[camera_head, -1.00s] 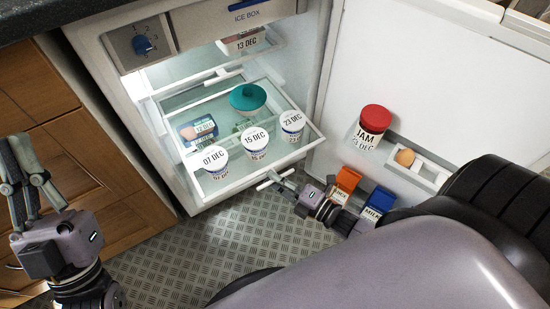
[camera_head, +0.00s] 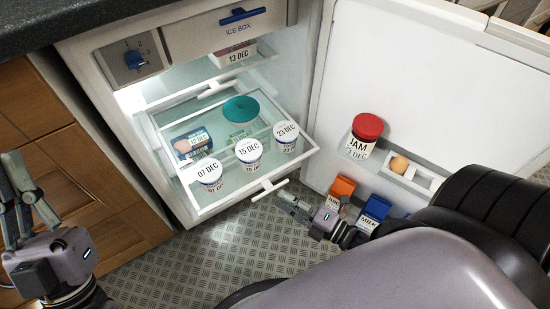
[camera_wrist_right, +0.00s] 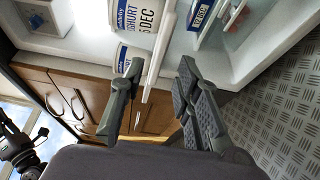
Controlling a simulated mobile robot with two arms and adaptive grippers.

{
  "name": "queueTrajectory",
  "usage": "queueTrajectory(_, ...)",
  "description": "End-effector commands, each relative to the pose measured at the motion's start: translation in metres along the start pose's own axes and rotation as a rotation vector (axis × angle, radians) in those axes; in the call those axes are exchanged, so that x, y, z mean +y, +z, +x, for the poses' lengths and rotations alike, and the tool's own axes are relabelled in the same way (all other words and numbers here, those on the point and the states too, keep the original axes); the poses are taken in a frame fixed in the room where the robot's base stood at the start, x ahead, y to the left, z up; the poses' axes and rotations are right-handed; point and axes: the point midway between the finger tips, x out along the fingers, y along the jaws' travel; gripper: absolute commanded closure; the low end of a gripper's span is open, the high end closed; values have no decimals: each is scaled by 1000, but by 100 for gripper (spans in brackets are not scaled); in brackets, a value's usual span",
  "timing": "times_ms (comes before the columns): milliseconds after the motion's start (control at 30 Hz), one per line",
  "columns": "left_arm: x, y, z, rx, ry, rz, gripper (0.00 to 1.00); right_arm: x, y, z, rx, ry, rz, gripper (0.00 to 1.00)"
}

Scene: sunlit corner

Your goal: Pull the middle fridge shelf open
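The fridge's middle shelf (camera_head: 232,192) is a clear tray with a white rim, standing partly out of the open fridge. Its white handle (camera_head: 269,190) sticks out from the front edge. The shelf carries yoghurt pots (camera_head: 249,151), a teal-lidded bowl (camera_head: 241,109) and a blue pack (camera_head: 192,144). My right gripper (camera_head: 287,199) is at the handle, just in front of the shelf. In the right wrist view its fingers (camera_wrist_right: 160,72) are apart, with the white handle (camera_wrist_right: 158,60) between them and gaps visible. My left gripper (camera_head: 22,208) is away at the far left, its fingers apart and empty.
The fridge door (camera_head: 420,90) stands open at the right, holding a jam jar (camera_head: 364,135), an egg (camera_head: 399,164) and cartons (camera_head: 373,211). Wooden cupboards (camera_head: 70,180) are at the left. The metal floor (camera_head: 215,260) before the fridge is clear.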

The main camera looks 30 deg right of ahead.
Motion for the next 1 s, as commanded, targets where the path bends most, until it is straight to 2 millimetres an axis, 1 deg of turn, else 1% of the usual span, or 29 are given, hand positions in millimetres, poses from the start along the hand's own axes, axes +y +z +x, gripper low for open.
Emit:
queueTrajectory(33,0,0,0,0,0,0,100,-1,0,-13,0,-4,1,70)
queueTrajectory(200,0,0,0,0,0,0,100,0,0,-45,0,-3,0,70)
queueTrajectory(367,0,0,0,0,0,0,100,0,0,-63,0,-1,0,70)
queueTrajectory(533,0,0,0,0,0,0,100,0,0,-69,1,1,0,70)
queueTrajectory(1000,0,0,0,1,0,0,100,0,0,-68,1,1,0,70)
